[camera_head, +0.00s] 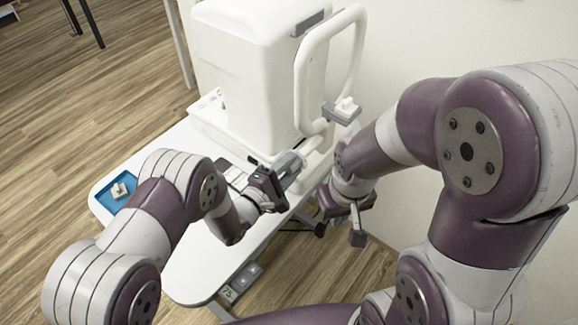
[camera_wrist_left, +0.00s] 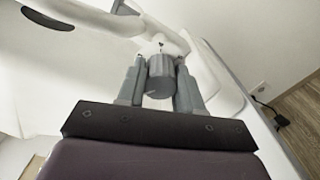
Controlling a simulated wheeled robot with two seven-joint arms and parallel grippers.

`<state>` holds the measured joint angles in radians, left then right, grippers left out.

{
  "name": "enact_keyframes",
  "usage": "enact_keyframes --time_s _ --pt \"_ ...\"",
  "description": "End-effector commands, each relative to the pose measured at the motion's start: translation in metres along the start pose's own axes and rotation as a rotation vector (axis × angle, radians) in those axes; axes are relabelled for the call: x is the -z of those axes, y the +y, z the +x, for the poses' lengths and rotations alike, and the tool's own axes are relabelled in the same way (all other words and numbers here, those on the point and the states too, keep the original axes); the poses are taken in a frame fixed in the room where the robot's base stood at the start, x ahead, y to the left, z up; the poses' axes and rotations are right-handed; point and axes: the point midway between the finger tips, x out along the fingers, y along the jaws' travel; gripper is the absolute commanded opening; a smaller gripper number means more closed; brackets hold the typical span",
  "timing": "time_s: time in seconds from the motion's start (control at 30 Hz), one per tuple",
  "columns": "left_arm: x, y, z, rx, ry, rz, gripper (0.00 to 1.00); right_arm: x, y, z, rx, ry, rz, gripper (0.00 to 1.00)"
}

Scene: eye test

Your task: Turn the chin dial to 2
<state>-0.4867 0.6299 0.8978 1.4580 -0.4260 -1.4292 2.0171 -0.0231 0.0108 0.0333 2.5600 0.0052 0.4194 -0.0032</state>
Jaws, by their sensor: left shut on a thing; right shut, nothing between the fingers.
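The chin rest (camera_head: 343,110) is a small white and grey piece on the white head frame (camera_head: 301,80), above the dial. My right gripper (camera_head: 345,228) is shut and empty, pointing down beyond the table's right edge.
The machine stands on a white table (camera_head: 180,262). A blue tray (camera_head: 104,201) with a small pale object lies at its left end. A wall rises close behind on the right. A socket (camera_wrist_left: 262,87) with a dark plug and cable shows in the left wrist view.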

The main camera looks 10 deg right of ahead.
Motion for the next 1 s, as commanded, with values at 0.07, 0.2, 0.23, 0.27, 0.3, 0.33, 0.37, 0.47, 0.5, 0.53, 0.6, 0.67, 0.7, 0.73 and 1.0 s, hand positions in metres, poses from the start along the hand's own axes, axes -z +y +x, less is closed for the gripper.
enact_keyframes --time_s 0.07,0.2,0.23,0.27,0.3,0.33,0.37,0.47,0.5,0.53,0.6,0.67,0.7,0.73,1.0 --pt "0.0005 -0.0013 -0.0007 0.003 0.002 -0.022 0.05 0.0001 0.0 -0.0002 0.0 0.0 0.0 0.0" --pt "0.0006 -0.0014 -0.0008 0.003 0.002 -0.048 0.05 0.0 0.0 -0.0004 0.0 0.0 0.0 0.0" --pt "0.0006 -0.0014 -0.0008 0.003 0.002 -0.051 0.05 0.0001 0.0 -0.0004 0.0 0.0 0.0 0.0" --pt "0.0006 -0.0014 -0.0008 0.003 0.002 -0.053 0.05 0.0 0.0 -0.0004 0.0 0.0 0.0 0.0" --pt "0.0006 -0.0014 -0.0008 0.003 0.002 -0.056 0.05 0.0001 0.0 -0.0004 0.0 0.0 0.0 0.0" --pt "0.0006 -0.0015 -0.0008 0.003 0.002 -0.057 0.05 0.0 0.0 -0.0004 0.0 0.0 0.0 0.0" --pt "0.0006 -0.0015 -0.0008 0.003 0.002 -0.058 0.05 0.0001 0.0 -0.0004 0.0 0.0 0.0 0.0" --pt "0.0006 -0.0015 -0.0008 0.003 0.002 -0.059 0.05 0.0001 0.0 -0.0004 0.0 0.0 0.0 0.0" --pt "0.0006 -0.0016 -0.0008 0.003 0.002 -0.059 0.05 0.0001 0.0 -0.0004 0.0 0.0 0.0 0.0" --pt "0.0006 -0.0016 -0.0009 0.004 0.002 -0.059 0.05 0.0 0.0 -0.0004 0.0 0.0 0.0 0.0" --pt "0.0006 -0.0016 -0.0009 0.004 0.002 -0.059 0.05 0.0001 0.0 -0.0004 0.0 0.0 0.0 0.0" --pt "0.0006 -0.0016 -0.0009 0.004 0.002 -0.058 0.05 0.0001 0.0 -0.0004 0.0 0.0 0.0 0.0" --pt "0.0006 -0.0016 -0.0009 0.004 0.002 -0.058 0.45 0.0001 0.0 -0.0004 0.0 0.0 0.0 0.0" --pt "0.0005 -0.0016 -0.0009 0.004 0.002 -0.058 0.55 0.0001 0.0 -0.0004 0.0 0.0 0.0 0.0" --pt "0.0002 -0.0007 -0.0005 0.001 0.001 -0.057 0.61 0.0001 0.0 -0.0004 0.0 0.0 0.0 0.0"
